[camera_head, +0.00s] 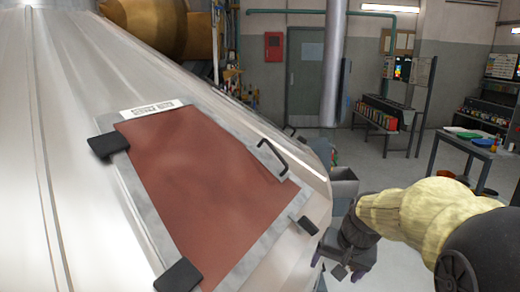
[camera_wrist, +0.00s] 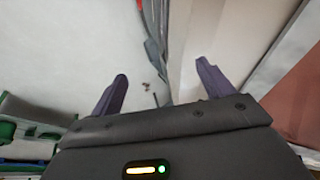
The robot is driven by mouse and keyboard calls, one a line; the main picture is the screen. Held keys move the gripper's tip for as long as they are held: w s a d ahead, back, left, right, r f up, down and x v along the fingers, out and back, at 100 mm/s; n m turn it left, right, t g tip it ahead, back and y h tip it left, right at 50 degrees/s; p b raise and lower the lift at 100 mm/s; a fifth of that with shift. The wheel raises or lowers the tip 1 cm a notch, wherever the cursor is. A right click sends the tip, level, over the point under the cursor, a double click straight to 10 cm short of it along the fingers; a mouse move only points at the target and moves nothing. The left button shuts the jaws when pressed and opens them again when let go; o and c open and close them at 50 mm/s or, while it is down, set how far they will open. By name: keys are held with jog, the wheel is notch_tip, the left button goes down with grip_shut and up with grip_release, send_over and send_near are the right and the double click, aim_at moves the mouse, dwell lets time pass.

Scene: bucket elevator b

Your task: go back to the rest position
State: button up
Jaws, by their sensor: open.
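My gripper (camera_head: 338,271) hangs at the lower right in the head view, at the end of my yellow-sleeved arm. It is just right of the big metal casing's edge, and its purple fingers point down. In the wrist view my gripper (camera_wrist: 162,72) has its two purple fingers spread wide apart. Nothing is between them; pale floor and a wall-like surface show beyond. The gripper is open and empty.
The metal casing (camera_head: 60,150) fills the left, with a red-brown hatch (camera_head: 205,190), black clamps and a black handle (camera_head: 273,157). A grey bin (camera_head: 343,187) stands behind my gripper. A table (camera_head: 465,148) and a shelf of bottles (camera_head: 385,115) are farther back.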

jog(key=s+a+f+n+g+h+p, duration=0.1)
jog(key=s+f, duration=0.5)
jog(key=s, duration=0.6)
jog(key=a+n+p, duration=0.1)
jog(key=n+p, duration=0.1)
jog(key=n, duration=0.1)
jog(key=shift+s+a, duration=0.2)
jog(key=shift+s, duration=0.05)
jog(key=shift+f, duration=0.1)
jog(key=shift+s, duration=0.1)
